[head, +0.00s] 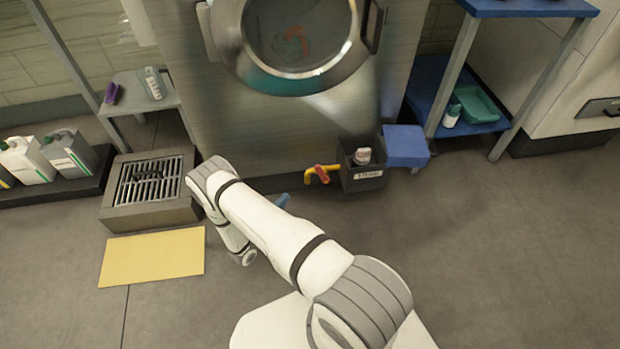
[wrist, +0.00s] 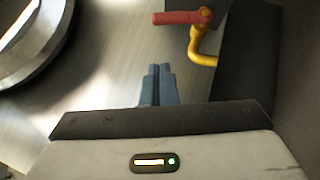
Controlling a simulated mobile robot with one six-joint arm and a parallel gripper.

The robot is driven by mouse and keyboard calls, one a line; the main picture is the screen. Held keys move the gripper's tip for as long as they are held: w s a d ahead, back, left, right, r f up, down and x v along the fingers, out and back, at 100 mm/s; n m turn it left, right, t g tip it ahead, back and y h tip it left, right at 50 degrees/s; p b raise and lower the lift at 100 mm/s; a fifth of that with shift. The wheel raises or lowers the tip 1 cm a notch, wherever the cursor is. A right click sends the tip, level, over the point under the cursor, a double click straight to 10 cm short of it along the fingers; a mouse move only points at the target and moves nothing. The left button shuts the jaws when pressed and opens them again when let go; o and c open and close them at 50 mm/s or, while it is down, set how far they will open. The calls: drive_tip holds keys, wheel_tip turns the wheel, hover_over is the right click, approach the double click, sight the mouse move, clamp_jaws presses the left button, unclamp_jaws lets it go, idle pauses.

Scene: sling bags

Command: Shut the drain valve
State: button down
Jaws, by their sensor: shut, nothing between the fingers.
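The drain valve has a red handle (head: 321,174) on a yellow pipe (head: 334,168), low at the front of the steel machine in the head view. In the wrist view the red handle (wrist: 182,17) sticks out to the left from the top of the yellow pipe (wrist: 205,45). My gripper (wrist: 158,70) is shut and empty, its blue-grey fingers pointing toward the machine. They are apart from the handle, just below it in the wrist view. In the head view my gripper (head: 283,200) shows as a small blue tip left of the valve, mostly hidden behind my arm.
Right of the valve are a dark labelled bin (head: 362,180) holding a bottle (head: 362,156) and a blue box (head: 405,145). A floor drain grate (head: 148,182) and yellow mat (head: 152,257) lie left. The round machine door (head: 297,40) is above. Floor at right is clear.

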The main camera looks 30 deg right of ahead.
sight(322, 174)
drive_tip(key=w+d+r+t+b, duration=0.1)
drive_tip(key=w+d+r+b, duration=0.1)
drive_tip(key=d, duration=0.9)
drive_tip(key=shift+w+d+n+y+b, duration=0.15)
drive_tip(key=shift+w+n+y+b, duration=0.2)
drive_tip(key=shift+w+b, duration=0.25)
